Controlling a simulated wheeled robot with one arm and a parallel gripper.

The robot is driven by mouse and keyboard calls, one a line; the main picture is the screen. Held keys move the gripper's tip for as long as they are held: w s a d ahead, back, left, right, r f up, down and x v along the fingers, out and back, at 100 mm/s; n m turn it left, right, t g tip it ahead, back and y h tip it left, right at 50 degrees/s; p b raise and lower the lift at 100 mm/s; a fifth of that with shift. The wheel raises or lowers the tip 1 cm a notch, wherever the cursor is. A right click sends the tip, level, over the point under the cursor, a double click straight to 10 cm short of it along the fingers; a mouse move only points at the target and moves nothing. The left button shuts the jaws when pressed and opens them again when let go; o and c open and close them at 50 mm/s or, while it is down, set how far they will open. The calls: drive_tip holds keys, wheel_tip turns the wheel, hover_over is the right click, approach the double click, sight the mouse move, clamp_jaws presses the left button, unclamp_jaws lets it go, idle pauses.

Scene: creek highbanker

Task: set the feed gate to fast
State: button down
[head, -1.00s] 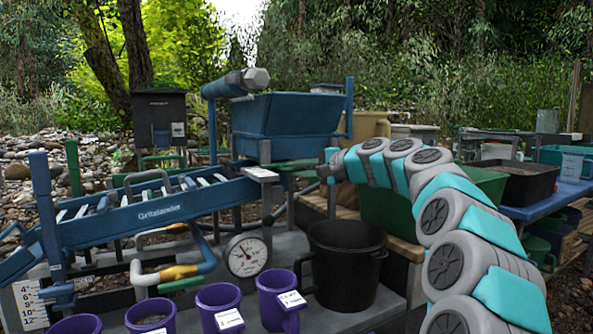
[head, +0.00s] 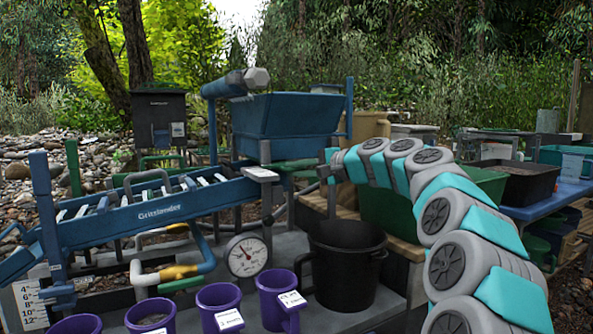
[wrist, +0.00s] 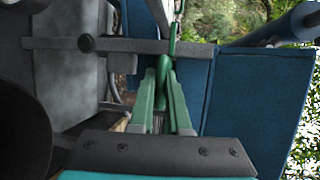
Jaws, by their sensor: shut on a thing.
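The blue hopper (head: 290,120) stands above the blue sluice (head: 160,215), with green and grey parts beneath it. My gripper (head: 325,171) is small and dark at the hopper's lower right, and what it holds is hard to make out there. In the wrist view, the green fingers of my gripper (wrist: 164,72) are closed on a slim green handle (wrist: 176,32) that runs up between the blue panels. A grey crossbar (wrist: 130,45) passes just behind the fingertips. I take the handle for the feed gate's; no setting marks are readable.
A black bucket (head: 345,270) stands below my gripper. A dial gauge (head: 247,256) and several purple cups (head: 219,304) are at the front. A green tub (head: 388,212) sits behind my arm. Blue frame posts flank the hopper closely.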

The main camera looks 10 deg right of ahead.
drive_tip(key=s+d, duration=0.2)
drive_tip(key=s, duration=0.4)
drive_tip(key=shift+s, duration=0.4)
drive_tip(key=shift+f, duration=0.15)
drive_tip(key=c, duration=0.9)
unclamp_jaws()
drive_tip(key=shift+s+d, duration=0.1)
drive_tip(key=shift+d, duration=0.05)
drive_tip(key=v, duration=0.7)
drive_tip(key=shift+s+d, duration=0.25)
drive_tip(key=shift+s, duration=0.05)
